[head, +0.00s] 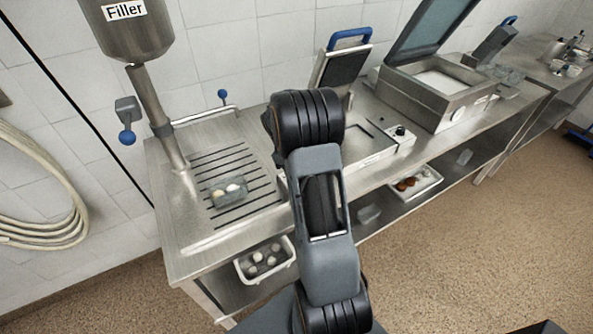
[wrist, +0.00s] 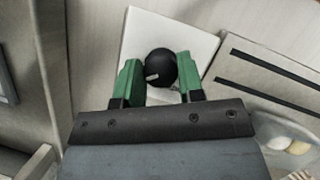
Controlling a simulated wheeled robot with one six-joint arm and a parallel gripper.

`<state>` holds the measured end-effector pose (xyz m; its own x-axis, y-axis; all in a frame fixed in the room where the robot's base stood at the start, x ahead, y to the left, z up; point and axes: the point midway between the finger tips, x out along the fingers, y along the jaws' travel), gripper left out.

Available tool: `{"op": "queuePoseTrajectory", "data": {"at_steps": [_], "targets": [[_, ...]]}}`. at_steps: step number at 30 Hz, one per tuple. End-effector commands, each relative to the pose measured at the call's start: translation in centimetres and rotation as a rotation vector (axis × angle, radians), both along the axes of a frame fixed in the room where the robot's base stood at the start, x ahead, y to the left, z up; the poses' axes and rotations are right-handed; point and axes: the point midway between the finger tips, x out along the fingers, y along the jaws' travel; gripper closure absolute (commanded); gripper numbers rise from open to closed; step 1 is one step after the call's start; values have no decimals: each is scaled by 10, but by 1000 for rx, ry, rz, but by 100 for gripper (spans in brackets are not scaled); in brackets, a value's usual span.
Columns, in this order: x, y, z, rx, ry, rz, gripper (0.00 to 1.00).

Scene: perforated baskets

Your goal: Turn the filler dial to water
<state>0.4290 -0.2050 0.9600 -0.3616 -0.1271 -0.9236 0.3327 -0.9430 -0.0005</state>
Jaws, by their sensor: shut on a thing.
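The filler (head: 128,30), a steel hopper labelled "Filler" on a slanted pipe, stands at the left of the steel counter in the head view. In the wrist view, a round black dial (wrist: 160,66) with a short pale mark sits on a white plate (wrist: 196,41). The mark lies toward the dial's lower left. My gripper (wrist: 158,70) has one green finger on each side of the dial and is shut on it. No water label is readable. In the head view, my arm hides the gripper and the dial.
A clear tray with eggs (head: 233,187) sits on the slotted drain (head: 240,160). A blue-handled press (head: 345,65) and an open-lidded steel machine (head: 440,95) stand further right. White perforated baskets (head: 265,262) are on the lower shelf.

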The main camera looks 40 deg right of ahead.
Motion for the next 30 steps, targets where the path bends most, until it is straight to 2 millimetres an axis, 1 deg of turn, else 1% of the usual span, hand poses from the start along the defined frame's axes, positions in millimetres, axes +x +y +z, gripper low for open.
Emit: {"op": "queuePoseTrajectory", "data": {"at_steps": [4,10,26,27,30], "targets": [[1,1,1,0,-5,64,88],[1,1,1,-1,-6,115,88],[1,1,1,0,-6,133,88],[1,1,1,-1,-5,132,62],[1,1,1,0,-4,132,52]]}}
